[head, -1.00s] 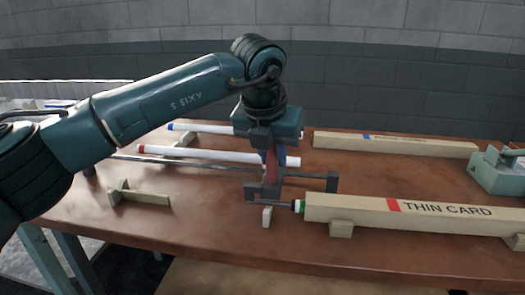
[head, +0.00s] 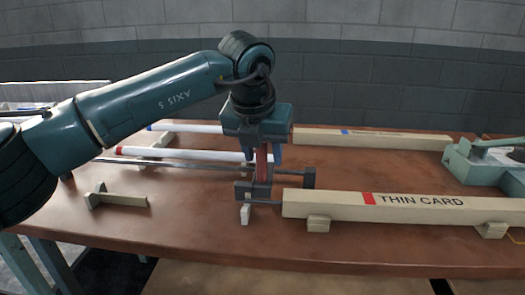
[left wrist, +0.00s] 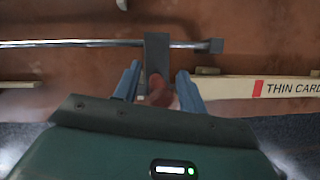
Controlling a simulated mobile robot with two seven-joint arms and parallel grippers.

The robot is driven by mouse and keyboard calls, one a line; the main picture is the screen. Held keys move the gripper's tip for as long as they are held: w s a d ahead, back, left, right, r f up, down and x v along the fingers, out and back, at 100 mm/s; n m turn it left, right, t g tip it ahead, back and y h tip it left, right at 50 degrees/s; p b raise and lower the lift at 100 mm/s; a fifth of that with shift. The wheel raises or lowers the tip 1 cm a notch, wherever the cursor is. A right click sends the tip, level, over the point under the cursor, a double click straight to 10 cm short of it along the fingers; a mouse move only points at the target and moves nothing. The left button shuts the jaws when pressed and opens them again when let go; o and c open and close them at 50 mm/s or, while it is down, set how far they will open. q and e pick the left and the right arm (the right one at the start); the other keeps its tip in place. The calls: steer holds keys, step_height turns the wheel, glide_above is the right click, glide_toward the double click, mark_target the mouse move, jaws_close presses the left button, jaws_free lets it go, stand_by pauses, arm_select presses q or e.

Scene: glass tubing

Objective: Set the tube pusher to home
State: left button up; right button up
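The tube pusher (head: 262,188) is a dark grey carriage with a red upright handle. It sits on a steel rail (head: 180,165), close to the rail's right end block (head: 309,178). Its thin rod points right into the left end of the long beige box marked THIN CARD (head: 400,205); the rod's tip is hidden. My left gripper (head: 262,157) is over the handle from above, fingers parted on either side of it. In the left wrist view, the handle (left wrist: 160,90) stands between the two blue fingers, with narrow gaps visible. My right gripper is out of view.
A red-capped white tube (head: 185,154) and a blue-capped one lie behind the rail. Another beige box (head: 370,140) lies at the back. A green machine (head: 485,165) stands at the right. A small wooden bracket (head: 117,198) and a white block (head: 246,214) stand in front.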

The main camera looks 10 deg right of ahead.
arm_select(q)
steer(key=p+v, duration=0.1)
steer(key=v, duration=1.2)
